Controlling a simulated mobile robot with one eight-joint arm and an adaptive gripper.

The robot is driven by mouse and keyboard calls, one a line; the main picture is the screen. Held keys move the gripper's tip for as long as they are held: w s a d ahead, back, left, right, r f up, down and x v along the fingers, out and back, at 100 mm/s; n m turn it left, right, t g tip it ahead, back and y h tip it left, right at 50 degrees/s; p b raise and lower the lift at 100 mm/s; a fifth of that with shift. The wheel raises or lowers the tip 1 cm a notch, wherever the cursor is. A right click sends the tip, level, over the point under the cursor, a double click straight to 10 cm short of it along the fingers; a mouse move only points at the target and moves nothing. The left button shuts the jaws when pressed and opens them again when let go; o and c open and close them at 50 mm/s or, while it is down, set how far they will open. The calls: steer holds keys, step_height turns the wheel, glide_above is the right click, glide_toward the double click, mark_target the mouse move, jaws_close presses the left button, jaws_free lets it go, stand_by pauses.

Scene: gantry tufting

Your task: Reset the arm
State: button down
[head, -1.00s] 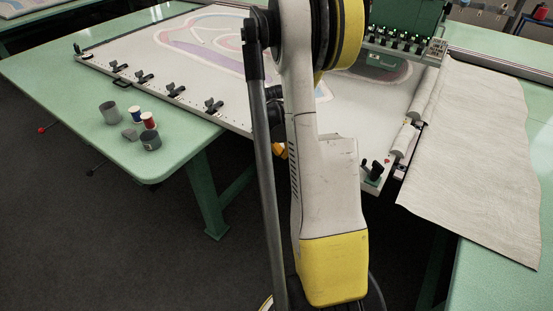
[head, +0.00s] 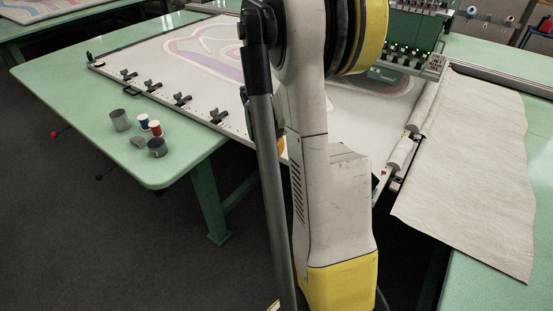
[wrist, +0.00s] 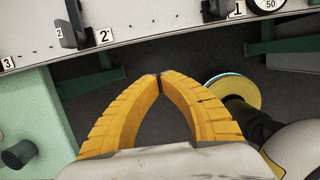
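My gripper (wrist: 159,77) shows in the wrist view as two yellow ridged fingers. Their tips meet, and nothing is seen between them. Below the tips is dark floor, with the edge of the white tufting frame (wrist: 150,32) beyond. In the head view my arm covers nearly all of the gripper; only a small orange-yellow patch shows beside the arm at the frame's near edge.
In the head view, the green table (head: 60,85) holds a grey cup (head: 119,120), small spools (head: 155,128) and a dark cup (head: 157,147). Black clamps (head: 182,99) line the white frame. A green tufting head (head: 412,35) stands behind. Pale cloth (head: 470,170) hangs at right. Open floor lies in front.

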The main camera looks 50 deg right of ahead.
steer(key=shift+a+r, duration=0.15)
steer(key=shift+r, duration=0.55)
steer(key=shift+a, duration=0.1)
steer(key=s+a+r+m+t, duration=0.15)
steer(key=a+r+m, duration=0.25)
steer(key=a, duration=0.4)
steer(key=a+r+m+t+y, duration=0.1)
steer(key=a+r+m+t, duration=0.1)
steer(key=a+r+m, duration=0.45)
steer(key=a+r+m+t, duration=0.1)
steer(key=a+r, duration=0.2)
steer(key=a, duration=0.6)
steer(key=s+a+m+t+y, duration=0.1)
steer(key=s+a+m, duration=0.2)
steer(key=a, duration=0.2)
steer(key=s+a+r+m+t, duration=0.1)
steer(key=s+a+m, duration=0.2)
steer(key=a+m, duration=0.1)
steer(key=shift+a+y, duration=0.4)
steer(key=shift+a, duration=0.2)
steer(key=shift+d, duration=0.1)
